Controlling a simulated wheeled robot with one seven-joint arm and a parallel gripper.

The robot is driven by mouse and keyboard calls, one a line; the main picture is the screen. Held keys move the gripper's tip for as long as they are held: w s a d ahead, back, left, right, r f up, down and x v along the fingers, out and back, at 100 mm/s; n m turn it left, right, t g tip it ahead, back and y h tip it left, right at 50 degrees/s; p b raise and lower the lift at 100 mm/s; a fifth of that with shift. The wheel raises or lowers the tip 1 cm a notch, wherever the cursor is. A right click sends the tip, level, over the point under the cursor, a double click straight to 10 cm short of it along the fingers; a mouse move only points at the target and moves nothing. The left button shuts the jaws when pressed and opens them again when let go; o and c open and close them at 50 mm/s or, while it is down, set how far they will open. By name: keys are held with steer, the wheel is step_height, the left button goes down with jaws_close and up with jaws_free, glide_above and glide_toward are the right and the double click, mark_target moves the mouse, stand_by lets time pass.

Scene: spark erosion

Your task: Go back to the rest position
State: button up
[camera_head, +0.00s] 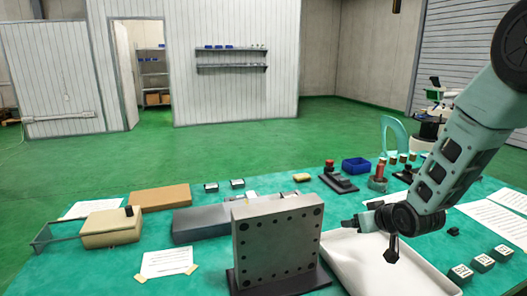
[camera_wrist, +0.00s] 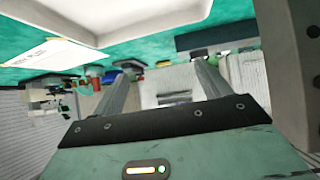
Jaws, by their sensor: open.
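My gripper (camera_head: 347,222) hangs above the left part of a white tray (camera_head: 420,285), just right of an upright grey plate with holes (camera_head: 277,240). In the head view its fingers are small and partly unclear. In the wrist view my gripper (camera_wrist: 164,68) shows two fingers spread apart with nothing between them. The white tray also shows at the top of the wrist view (camera_wrist: 150,35). My arm reaches down from the upper right of the head view.
The green table (camera_head: 110,270) also bears a tan box (camera_head: 112,228), a brown block (camera_head: 160,197), a blue bin (camera_head: 356,165), and several small numbered blocks (camera_head: 482,263) at the right. Paper sheets (camera_head: 167,262) lie flat. Open green floor (camera_head: 200,150) lies behind the table.

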steer(key=s+d+r+m+g+h, duration=0.1)
steer(key=s+d+r+g, duration=0.1)
steer(key=s, duration=0.6)
steer(key=s+d+r+m+g, duration=0.1)
steer(key=s+d+r+g, duration=0.15)
steer(key=s, duration=0.55)
steer(key=s+d+r+m+g+h, duration=0.1)
steer(key=s+r+g, duration=0.15)
steer(key=s, duration=0.55)
steer(key=s+a+r+n+g, duration=0.1)
steer(key=s+a+n+g, duration=0.2)
steer(key=s+a+n, duration=0.5)
steer(key=s+a, duration=0.6)
steer(key=a, duration=0.4)
steer(key=shift+a+r+y, duration=0.15)
steer(key=shift+y, duration=0.15)
